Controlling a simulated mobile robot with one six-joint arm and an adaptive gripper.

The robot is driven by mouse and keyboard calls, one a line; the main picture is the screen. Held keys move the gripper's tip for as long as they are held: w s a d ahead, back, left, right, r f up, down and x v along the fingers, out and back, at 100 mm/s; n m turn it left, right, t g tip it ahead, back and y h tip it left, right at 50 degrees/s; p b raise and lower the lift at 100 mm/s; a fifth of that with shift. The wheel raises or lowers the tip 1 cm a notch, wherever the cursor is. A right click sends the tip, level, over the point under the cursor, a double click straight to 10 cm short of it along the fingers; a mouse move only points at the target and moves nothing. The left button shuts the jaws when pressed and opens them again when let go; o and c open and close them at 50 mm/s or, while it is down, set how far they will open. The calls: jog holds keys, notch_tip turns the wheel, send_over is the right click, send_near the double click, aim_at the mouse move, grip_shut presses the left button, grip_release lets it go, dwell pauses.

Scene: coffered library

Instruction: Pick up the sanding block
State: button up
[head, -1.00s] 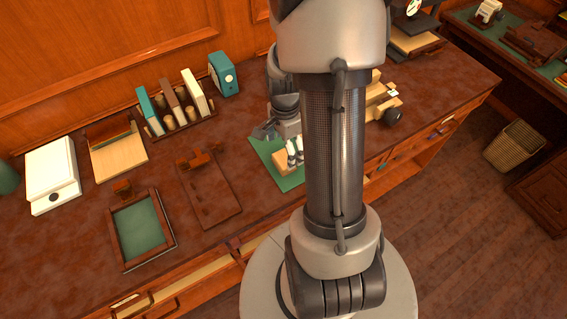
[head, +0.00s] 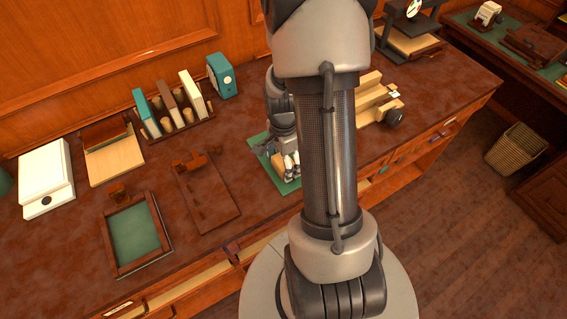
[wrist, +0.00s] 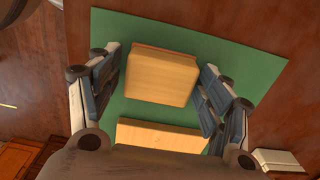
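The sanding block appears to be the wooden block with a reddish-brown edge (wrist: 161,76) on the green mat (wrist: 262,68). It lies between the spread fingers of my gripper (wrist: 162,92) in the wrist view, with green showing on both sides of it. My gripper is open and holds nothing. A second pale wooden piece (wrist: 160,134) lies nearer the palm, partly hidden by my gripper. In the head view my gripper (head: 287,168) is low over the mat (head: 289,188), and the block is mostly hidden behind it.
A wooden stepped piece with a dark knob (head: 374,101) stands to the right of my arm. A dark brown board (head: 207,198) lies left of the mat. A book rack (head: 180,131) and a teal box (head: 221,76) stand behind.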

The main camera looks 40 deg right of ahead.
jog(key=c, duration=0.9)
jog(key=shift+r, duration=0.15)
notch_tip(320, 180, up, 20)
jog(key=p, duration=0.6)
jog(key=shift+p, duration=0.4)
jog(key=o, duration=0.6)
jog(key=c, duration=0.4)
jog(key=shift+f, duration=0.25)
